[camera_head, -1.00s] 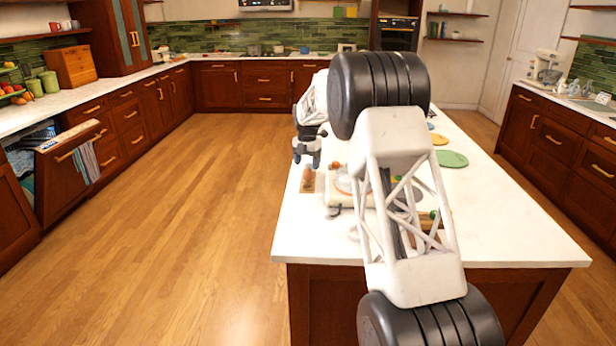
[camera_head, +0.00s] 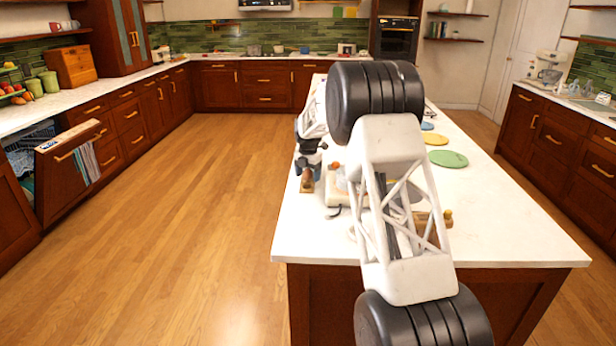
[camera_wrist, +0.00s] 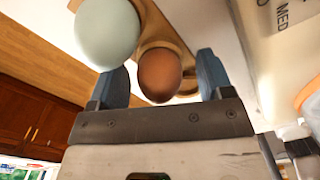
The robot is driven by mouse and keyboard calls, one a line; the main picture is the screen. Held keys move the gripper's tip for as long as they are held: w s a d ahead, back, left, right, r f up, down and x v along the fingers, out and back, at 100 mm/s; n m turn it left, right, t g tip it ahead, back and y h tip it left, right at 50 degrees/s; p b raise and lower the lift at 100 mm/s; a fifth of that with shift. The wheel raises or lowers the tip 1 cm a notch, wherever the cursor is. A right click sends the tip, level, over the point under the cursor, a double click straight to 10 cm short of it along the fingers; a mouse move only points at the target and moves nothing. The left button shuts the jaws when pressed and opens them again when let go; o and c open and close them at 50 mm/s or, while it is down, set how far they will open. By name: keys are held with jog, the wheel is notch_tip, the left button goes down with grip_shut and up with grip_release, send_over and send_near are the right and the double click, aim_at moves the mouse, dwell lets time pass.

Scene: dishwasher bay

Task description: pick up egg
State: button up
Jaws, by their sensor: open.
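A brown egg (camera_wrist: 160,75) sits in a wooden egg holder (camera_wrist: 172,28) in the wrist view. A pale greenish-white egg (camera_wrist: 107,33) is beside it, up and to the left in that view. My gripper (camera_wrist: 163,64) is open, with one blue finger on each side of the brown egg. I cannot tell whether either finger touches it. In the head view my gripper (camera_head: 307,172) is low over the holder at the island's left edge, and largely hides the holder and eggs.
A pale appliance with printed lettering (camera_wrist: 285,45) stands close to the right of my gripper in the wrist view. Coloured discs, including a green one (camera_head: 448,159), lie on the white island top (camera_head: 500,215).

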dwell(0.4)
jog(key=c, duration=0.7)
jog(key=shift+o, duration=0.2)
jog(key=shift+r, duration=0.1)
jog(key=shift+r, duration=4.95)
jog(key=w+d, duration=0.1)
jog(key=d, duration=0.5)
jog(key=w+d+m, duration=0.1)
jog(key=d, duration=0.5)
jog(key=w+d+m, duration=0.1)
jog(key=w+d, duration=0.1)
jog(key=d, duration=0.5)
jog(key=shift+w+d+r, duration=0.1)
jog(key=d+m, duration=0.1)
jog(key=d, duration=1)
jog(key=d+m, duration=0.1)
jog(key=d, duration=0.5)
jog(key=shift+w+d+r+m, duration=0.15)
jog(key=shift+w+d+m, duration=0.15)
